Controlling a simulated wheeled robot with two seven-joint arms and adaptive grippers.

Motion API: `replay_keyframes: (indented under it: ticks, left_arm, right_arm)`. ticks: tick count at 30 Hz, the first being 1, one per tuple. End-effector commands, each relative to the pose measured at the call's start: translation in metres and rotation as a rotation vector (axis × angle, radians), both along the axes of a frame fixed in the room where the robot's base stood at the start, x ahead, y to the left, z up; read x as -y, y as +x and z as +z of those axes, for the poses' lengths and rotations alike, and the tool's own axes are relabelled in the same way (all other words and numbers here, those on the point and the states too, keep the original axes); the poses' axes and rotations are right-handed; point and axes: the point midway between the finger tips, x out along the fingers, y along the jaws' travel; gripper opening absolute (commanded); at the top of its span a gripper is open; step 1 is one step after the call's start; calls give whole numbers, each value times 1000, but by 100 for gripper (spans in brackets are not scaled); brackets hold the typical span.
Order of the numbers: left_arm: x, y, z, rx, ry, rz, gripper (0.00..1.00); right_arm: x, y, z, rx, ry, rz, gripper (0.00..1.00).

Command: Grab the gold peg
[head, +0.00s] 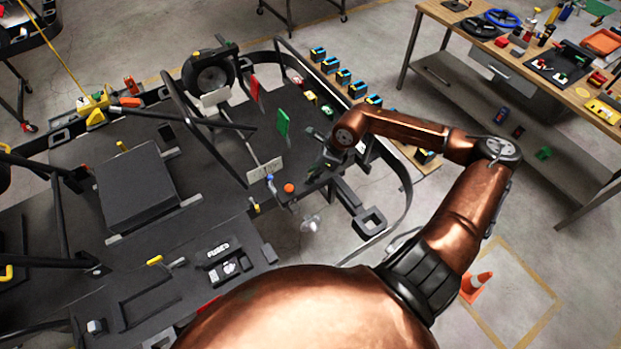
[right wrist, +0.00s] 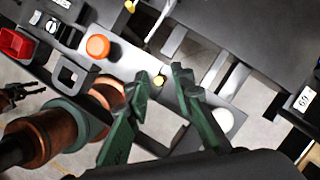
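I cannot tell how far beyond the tips the peg lies. In the head view my right gripper (head: 324,166) is over the kart's right side, and I cannot make out the peg there.
An orange round knob (head: 289,188) stands close to the right gripper; it also shows in the wrist view (right wrist: 97,46). A green plate (head: 283,122) stands upright nearby. A black frame tube curves around the kart's right edge. A workbench (head: 432,10) stands at the upper right.

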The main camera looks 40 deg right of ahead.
Motion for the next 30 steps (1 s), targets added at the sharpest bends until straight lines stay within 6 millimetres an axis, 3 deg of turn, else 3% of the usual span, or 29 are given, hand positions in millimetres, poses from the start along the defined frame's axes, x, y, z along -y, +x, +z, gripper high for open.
replay_keyframes:
  ticks: [9,23,30]
  left_arm:
    - [0,0,0,0,0,0,40]
    - [0,-1,-1,-1,0,0,40]
    - [0,-1,-12,-2,0,1,40]
  right_arm:
    - [0,0,0,0,0,0,0]
    - [0,0,1,1,-1,0,0]
    - [0,0,15,2,-3,2,0]
